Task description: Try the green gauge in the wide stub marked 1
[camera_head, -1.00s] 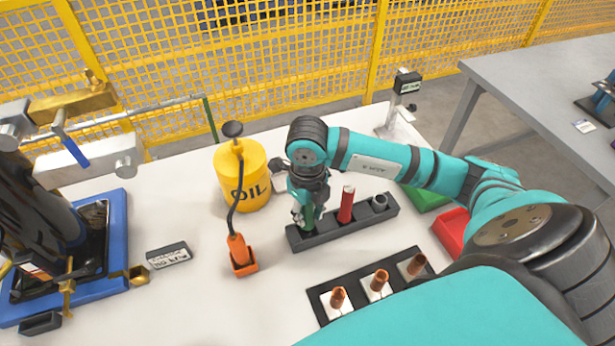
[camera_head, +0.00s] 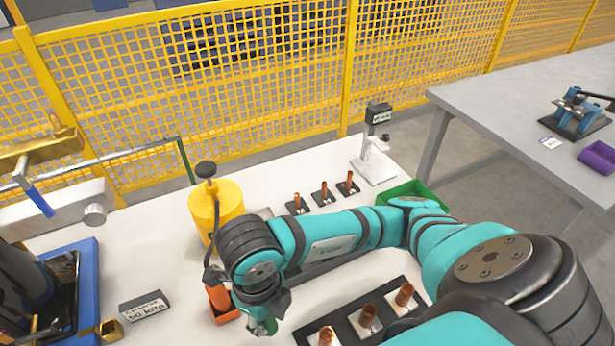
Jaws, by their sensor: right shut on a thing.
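My right gripper (camera_head: 262,318) is low over the white table, just right of the orange holder. It is shut on the green gauge (camera_head: 269,327), of which only a small green part shows at the fingertips. Wide copper stubs stand in a black block at the front: a left one (camera_head: 326,336), a middle one (camera_head: 368,316) and a right one (camera_head: 405,294). The gripper is left of this block and apart from it. I cannot read the marks by the stubs. My right arm hides most of the dark gauge rack (camera_head: 345,262). My left gripper is not in view.
Three thinner copper stubs (camera_head: 325,192) stand at the back. A yellow oil can (camera_head: 203,207) and orange holder (camera_head: 222,309) stand left of my arm. A small sign (camera_head: 145,304), a blue-based machine (camera_head: 85,280), a green tray (camera_head: 412,190) and a grey display stand (camera_head: 376,150) are around.

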